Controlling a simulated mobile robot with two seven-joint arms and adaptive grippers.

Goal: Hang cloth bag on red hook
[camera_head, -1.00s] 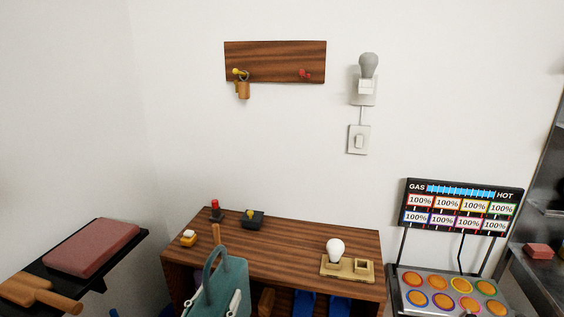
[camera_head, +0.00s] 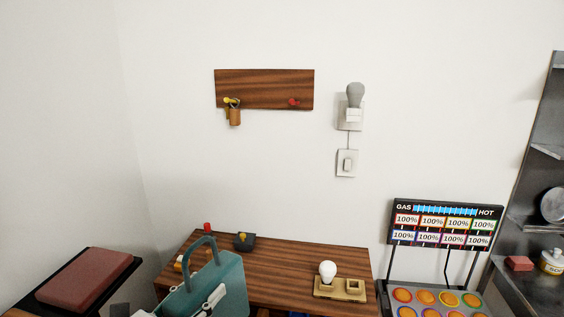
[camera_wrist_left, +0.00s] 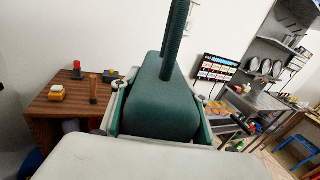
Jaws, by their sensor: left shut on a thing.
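The teal cloth bag (camera_head: 228,280) is at the bottom of the head view, in front of the wooden desk. Its handle loop stands up on top. My left gripper (camera_head: 208,299) is shut on the bag. In the left wrist view the bag (camera_wrist_left: 162,108) sits between the fingers of my left gripper (camera_wrist_left: 155,125), with its handle straps rising out of the top of the picture. The red hook (camera_head: 293,102) is on the right part of the wooden wall board (camera_head: 262,88), and nothing hangs on it. The bag is below the hook and apart from it. My right gripper is not in view.
A yellow hook (camera_head: 227,100) holds a brown hanging object (camera_head: 235,117). A grey bulb lamp (camera_head: 354,95) and a switch (camera_head: 346,162) are right of the board. The desk (camera_head: 285,262) carries a white bulb (camera_head: 327,272). The wall between desk and board is clear.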

